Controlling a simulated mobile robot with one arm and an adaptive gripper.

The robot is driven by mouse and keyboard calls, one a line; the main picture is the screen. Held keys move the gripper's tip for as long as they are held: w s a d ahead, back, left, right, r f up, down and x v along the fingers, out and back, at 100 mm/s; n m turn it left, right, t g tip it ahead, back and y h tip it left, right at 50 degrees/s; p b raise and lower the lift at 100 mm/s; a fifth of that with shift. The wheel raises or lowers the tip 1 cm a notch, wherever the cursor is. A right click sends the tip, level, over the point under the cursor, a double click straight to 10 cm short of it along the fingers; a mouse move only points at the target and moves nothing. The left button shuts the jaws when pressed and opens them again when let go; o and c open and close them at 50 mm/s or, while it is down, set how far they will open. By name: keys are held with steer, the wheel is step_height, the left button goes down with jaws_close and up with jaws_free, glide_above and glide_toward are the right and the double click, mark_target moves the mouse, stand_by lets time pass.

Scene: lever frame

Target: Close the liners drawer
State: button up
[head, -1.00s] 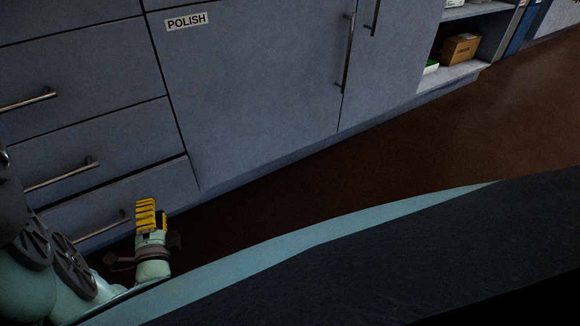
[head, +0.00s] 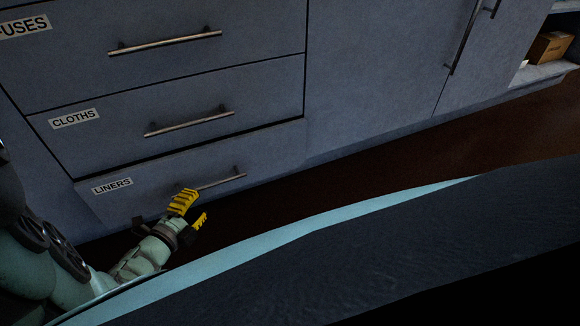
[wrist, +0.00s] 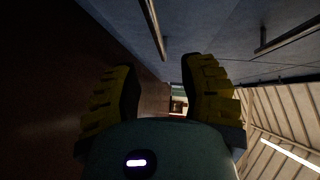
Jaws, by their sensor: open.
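The liners drawer (head: 145,190) is the lowest of the stacked drawers in the head view, with a white LINERS label (head: 112,186) at its left. My gripper (head: 197,206), with yellow ribbed fingers, is open and empty in front of the drawer near the handle's left end. It partly hides the drawer's lower front. The wrist view shows both fingers apart with nothing between them (wrist: 160,72).
The cloths drawer (head: 100,140) and the fuses drawer (head: 80,62) are above, both looking flush. A cabinet door with a vertical handle (head: 470,40) is to the right. An open shelf holds a cardboard box (head: 550,47). Dark brown floor (head: 400,170) lies clear in front.

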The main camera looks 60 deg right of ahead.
mark_target(212, 184)
steer(key=shift+b+x, duration=1.85)
steer(key=shift+x, duration=2.4)
steer(key=shift+w+a, duration=0.1)
steer(key=shift+w, duration=0.1)
jaws_close()
